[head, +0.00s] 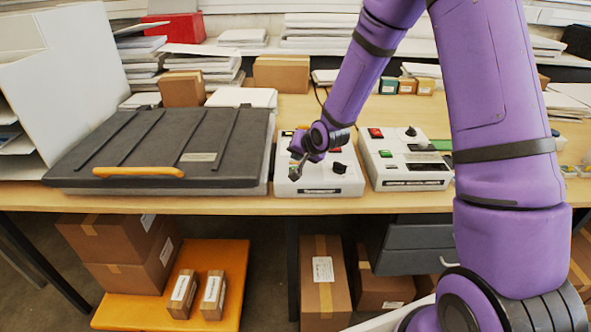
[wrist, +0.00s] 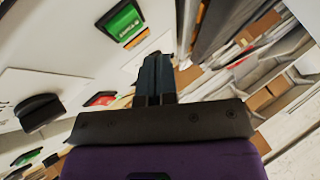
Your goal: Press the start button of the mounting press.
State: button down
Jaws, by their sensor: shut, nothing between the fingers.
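The mounting press (head: 160,145) is a wide dark-lidded unit with a wooden handle, its lid down, at the left of the table. Beside it stands a white control box (head: 320,187) with a black knob (head: 339,167). My gripper (head: 297,170) is shut and empty, low over the left part of this box. In the wrist view, a green button (wrist: 122,22) with white lettering lies to the upper left of the fingertips. A red button (wrist: 100,99) and the black knob (wrist: 40,110) are farther left. I cannot tell if the fingertips touch the box.
A second white control box (head: 405,160) with a red button, knob and green part stands just right of the first. Boxes and paper stacks (head: 200,62) line the back. My arm hides some of the table's right. Cartons (head: 323,280) stand below the table.

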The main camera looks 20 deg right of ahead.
jog(key=shift+f, duration=0.75)
jog(key=shift+f, duration=0.1)
dwell(1.5)
jog(key=shift+f, duration=0.3)
jog(key=shift+f, duration=0.45)
dwell(0.7)
jog(key=shift+r, duration=0.85)
jog(key=shift+r, duration=2.55)
